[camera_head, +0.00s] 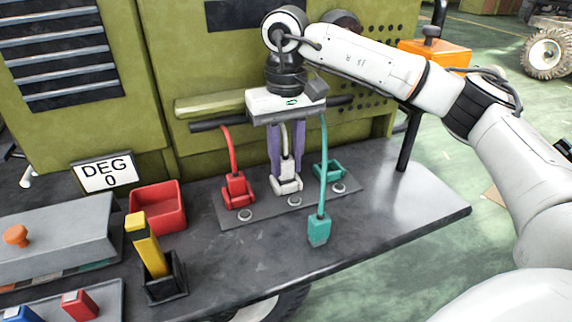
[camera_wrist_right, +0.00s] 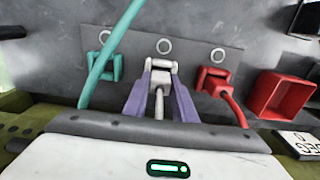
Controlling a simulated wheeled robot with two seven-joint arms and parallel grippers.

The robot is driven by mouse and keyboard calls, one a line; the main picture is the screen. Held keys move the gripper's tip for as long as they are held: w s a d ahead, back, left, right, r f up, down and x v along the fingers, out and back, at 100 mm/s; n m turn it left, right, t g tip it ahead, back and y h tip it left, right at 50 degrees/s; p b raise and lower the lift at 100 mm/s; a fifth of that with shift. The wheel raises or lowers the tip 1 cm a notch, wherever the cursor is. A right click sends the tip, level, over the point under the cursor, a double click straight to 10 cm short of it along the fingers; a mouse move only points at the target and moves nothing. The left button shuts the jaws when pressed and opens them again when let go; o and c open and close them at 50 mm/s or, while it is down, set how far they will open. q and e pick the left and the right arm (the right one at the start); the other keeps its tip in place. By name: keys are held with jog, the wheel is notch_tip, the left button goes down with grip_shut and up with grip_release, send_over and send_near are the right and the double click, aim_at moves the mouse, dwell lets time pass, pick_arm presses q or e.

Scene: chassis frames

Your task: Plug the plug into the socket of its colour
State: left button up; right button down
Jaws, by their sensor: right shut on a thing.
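My right gripper (camera_head: 287,165) points down with its purple fingers shut on the white plug (camera_head: 291,170). The white plug is at the middle, white socket (camera_head: 287,186); I cannot tell how deep it sits. The fingers and plug also show in the wrist view (camera_wrist_right: 160,88). The red plug with its red cable is at the red socket (camera_head: 238,194) on the left. The teal socket (camera_head: 327,171) on the right looks empty. The teal plug (camera_head: 319,230) hangs from its teal cable in front of the socket plate. My left gripper is out of view.
The dark socket plate (camera_head: 265,215) lies on the grey bench. A red bin (camera_head: 158,208), a black holder (camera_head: 165,280) with a yellow block (camera_head: 146,243), and a "DEG 0" sign (camera_head: 107,174) stand left. The bench's right end (camera_head: 420,205) is clear.

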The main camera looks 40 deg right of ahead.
aim_at(285, 159)
jog(key=shift+f, duration=0.45)
jog(key=shift+f, duration=0.15)
jog(key=c, duration=1.5)
grip_release()
jog(key=shift+o, duration=0.2)
notch_tip(285, 159, up, 12)
jog(key=p, duration=0.2)
jog(key=shift+r, duration=0.2)
